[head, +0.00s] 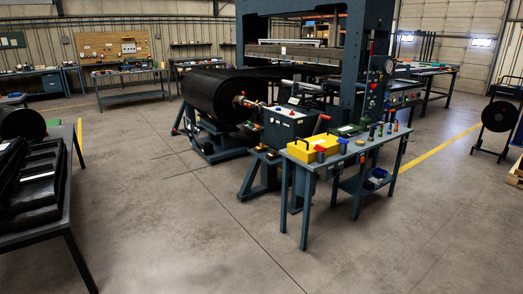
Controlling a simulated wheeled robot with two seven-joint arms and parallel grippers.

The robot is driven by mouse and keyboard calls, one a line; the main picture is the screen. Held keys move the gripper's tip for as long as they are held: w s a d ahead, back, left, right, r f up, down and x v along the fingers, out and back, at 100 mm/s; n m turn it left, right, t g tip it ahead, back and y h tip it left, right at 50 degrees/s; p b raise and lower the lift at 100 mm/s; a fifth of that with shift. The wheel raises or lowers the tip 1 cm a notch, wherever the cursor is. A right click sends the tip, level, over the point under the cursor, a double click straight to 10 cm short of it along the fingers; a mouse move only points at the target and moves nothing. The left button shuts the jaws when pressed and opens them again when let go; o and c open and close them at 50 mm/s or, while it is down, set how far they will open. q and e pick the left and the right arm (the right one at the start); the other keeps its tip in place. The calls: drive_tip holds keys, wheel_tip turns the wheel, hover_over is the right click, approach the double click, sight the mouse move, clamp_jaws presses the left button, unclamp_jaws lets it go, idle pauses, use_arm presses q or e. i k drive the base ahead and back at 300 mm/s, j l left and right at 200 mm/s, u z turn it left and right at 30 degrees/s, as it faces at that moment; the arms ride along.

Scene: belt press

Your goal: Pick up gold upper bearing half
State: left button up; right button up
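Neither of my grippers is in view. A small gold-coloured piece (361,142) lies on the grey work table (308,164) right of centre; it is too small to tell whether it is the upper bearing half. Brass-coloured metal also shows at the shaft end (239,101) of the large black belt roll (207,88). A bearing half cannot be made out clearly there either.
The table also holds a yellow case (301,151), a green item (347,131) and several small bottles. The press (355,60) stands behind it. A bench with black parts (30,180) is at left. The floor (180,230) in front is clear.

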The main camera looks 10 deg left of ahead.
sight(261, 147)
drive_tip(key=i+j+u, duration=0.35)
drive_tip(key=i, duration=0.15)
drive_tip(key=i+u, duration=0.35)
drive_tip(key=i, duration=0.15)
